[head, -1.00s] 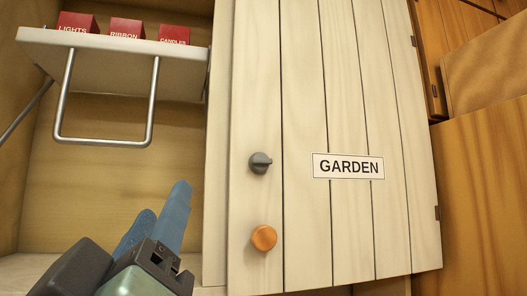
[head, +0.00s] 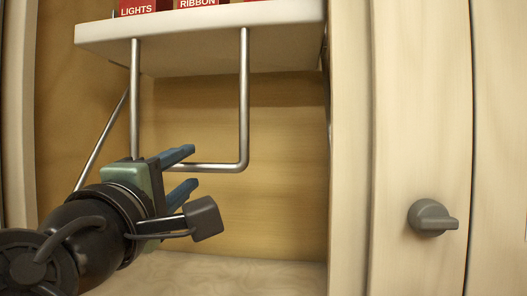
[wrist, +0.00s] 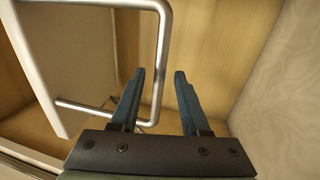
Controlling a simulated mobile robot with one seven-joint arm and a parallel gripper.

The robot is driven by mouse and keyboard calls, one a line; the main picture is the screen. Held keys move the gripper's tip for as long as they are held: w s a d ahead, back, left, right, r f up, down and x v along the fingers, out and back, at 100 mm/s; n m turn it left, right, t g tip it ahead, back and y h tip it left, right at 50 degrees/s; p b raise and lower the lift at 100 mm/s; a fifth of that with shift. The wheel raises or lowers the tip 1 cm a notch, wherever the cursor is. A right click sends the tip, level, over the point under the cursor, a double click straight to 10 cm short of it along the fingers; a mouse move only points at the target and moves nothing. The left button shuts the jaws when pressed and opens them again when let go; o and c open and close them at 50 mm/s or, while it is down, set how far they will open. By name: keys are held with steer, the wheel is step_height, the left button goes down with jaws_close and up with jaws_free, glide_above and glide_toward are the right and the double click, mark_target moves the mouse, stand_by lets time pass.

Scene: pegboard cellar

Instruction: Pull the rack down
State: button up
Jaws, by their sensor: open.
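The rack (head: 200,42) is a pale pull-down shelf high in an open cabinet, with red boxes on its top. A U-shaped metal handle (head: 244,105) hangs below it; its lower bar is level with my gripper. My gripper (head: 192,168) is open and points right at the handle's lower part. In the wrist view my gripper (wrist: 157,74) shows both blue fingers apart, and part of the handle (wrist: 163,50) shows in line with the gap between them. I cannot tell whether the bar is between the fingers or beyond them. Nothing is held.
Red boxes labelled LIGHTS (head: 137,8) and RIBBON (head: 198,3) sit on the rack. A slanted metal arm (head: 102,140) runs down at the left. A pale door with a grey knob (head: 430,217) is on the right. The cabinet floor (head: 230,275) is bare.

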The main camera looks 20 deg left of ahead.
steer(key=p+x, duration=0.1)
steer(key=x, duration=0.2)
steer(key=shift+w+a+r, duration=0.1)
steer(key=shift+w+r, duration=0.15)
steer(key=shift+w+a, duration=0.1)
steer(key=shift+w, duration=0.4)
jaws_close()
stand_by(0.9)
